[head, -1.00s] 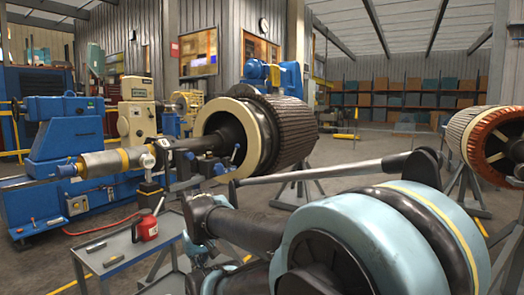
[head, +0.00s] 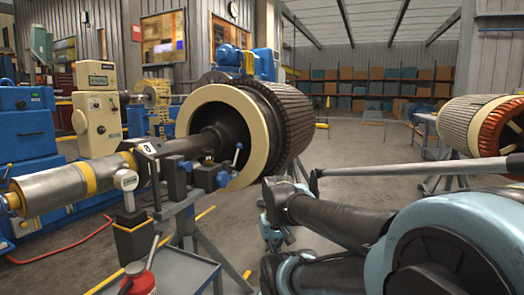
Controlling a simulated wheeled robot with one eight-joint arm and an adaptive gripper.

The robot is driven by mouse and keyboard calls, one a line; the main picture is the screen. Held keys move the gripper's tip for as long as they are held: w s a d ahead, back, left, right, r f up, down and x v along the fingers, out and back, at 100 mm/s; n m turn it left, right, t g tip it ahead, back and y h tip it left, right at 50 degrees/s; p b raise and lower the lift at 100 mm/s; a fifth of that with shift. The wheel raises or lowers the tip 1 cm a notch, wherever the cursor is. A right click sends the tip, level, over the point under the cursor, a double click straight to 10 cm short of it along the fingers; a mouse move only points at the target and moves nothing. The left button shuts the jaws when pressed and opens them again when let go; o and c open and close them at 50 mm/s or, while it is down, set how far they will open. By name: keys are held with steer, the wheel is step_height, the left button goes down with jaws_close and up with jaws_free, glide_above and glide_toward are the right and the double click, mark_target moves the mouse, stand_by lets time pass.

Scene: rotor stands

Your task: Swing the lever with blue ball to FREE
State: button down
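A lever with a blue ball (head: 238,147) stands up from the clamp fittings on the rotor's shaft, just in front of the cream end ring. Any FREE marking is too small to read. My arm, with black links and light-blue joints, fills the lower right, to the right of the lever and apart from it. I cannot make out my gripper's fingers; they are hidden or outside the view.
The rotor (head: 292,118) rests on a stand (head: 187,215). A grey cart (head: 185,273) is in front. Another rotor (head: 458,127) is at the right. Floor behind is open.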

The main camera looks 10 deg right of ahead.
steer(key=shift+w+a, duration=0.2)
steer(key=w+a+r+m+t+y, duration=0.1)
steer(key=w+a+r+m+y, duration=0.15)
steer(key=w+r, duration=0.4)
steer(key=w+a+r+m+t+y, duration=0.1)
steer(key=w+r+m+y, duration=0.2)
steer(key=w, duration=0.7)
steer(key=w+a+r+m+t+y, duration=0.1)
steer(key=w+a+r+m+y, duration=0.1)
steer(key=w+r, duration=0.55)
steer(key=w+d+r+m+t+y, duration=0.1)
steer(key=w+d+r+m+t, duration=0.1)
steer(key=w+d, duration=0.3)
steer(key=w+d+r+m+t+y, duration=0.1)
steer(key=w+d+r+m+t, duration=0.1)
steer(key=w, duration=1)
steer(key=w+d+r+m+t+y, duration=0.2)
steer(key=w+d+m+t, duration=0.1)
steer(key=w+d, duration=0.4)
steer(key=shift+w+d+m, duration=0.15)
steer(key=shift+w+m, duration=0.2)
steer(key=shift+w, duration=0.15)
steer(key=shift+w+d+m, duration=0.15)
steer(key=shift+w+m, duration=0.15)
steer(key=shift+w, duration=0.2)
